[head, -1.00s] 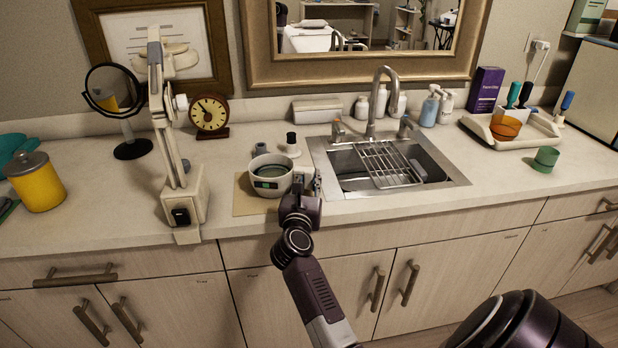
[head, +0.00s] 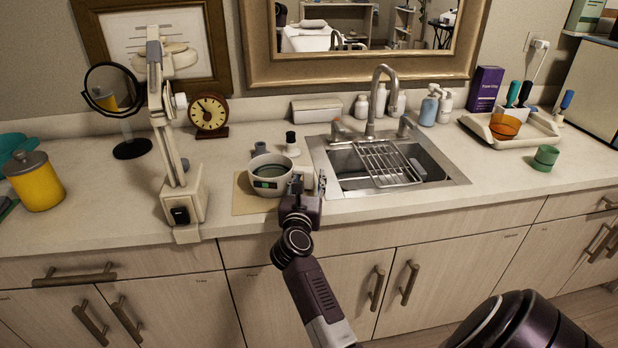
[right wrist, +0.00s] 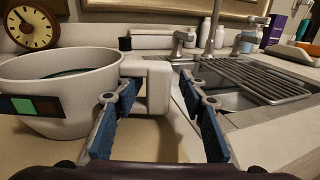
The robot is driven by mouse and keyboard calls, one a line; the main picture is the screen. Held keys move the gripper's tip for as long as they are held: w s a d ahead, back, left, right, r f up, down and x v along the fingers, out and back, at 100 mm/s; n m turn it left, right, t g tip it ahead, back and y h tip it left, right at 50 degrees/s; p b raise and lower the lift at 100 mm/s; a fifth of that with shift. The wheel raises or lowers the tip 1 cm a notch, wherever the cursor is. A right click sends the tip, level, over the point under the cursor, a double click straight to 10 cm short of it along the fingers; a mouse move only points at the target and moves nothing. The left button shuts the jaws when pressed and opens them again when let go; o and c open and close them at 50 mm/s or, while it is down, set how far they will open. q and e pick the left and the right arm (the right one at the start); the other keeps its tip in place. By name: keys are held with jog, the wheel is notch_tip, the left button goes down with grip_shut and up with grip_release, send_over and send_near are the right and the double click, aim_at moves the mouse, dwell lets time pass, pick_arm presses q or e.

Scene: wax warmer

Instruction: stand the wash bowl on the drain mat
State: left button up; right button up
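In the right wrist view the open fingers (right wrist: 160,115) stand on either side of the handle (right wrist: 158,86), with a gap on each side. An orange bowl (head: 505,127) sits at the cream tray (head: 484,129) on the right. I cannot tell for certain which things are the wash bowl and drain mat. My left gripper is not in view.
A wire rack (head: 388,164) lies over the sink (head: 436,167), right of my right gripper. A white lamp arm (head: 184,205) stands close left of the pot. A small black-topped spool (head: 291,143) stands behind it. A green cup (head: 545,157) stands at the right.

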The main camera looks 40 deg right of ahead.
jog(key=shift+f, duration=0.2)
jog(key=shift+a+r, duration=0.1)
jog(key=shift+a, duration=0.05)
jog(key=shift+s+a, duration=0.35)
jog(key=shift+a, duration=0.1)
jog(key=shift+p+v, duration=0.35)
jog(key=shift+v, duration=2.6)
jog(key=shift+s+a, duration=0.2)
jog(key=shift+s, duration=0.1)
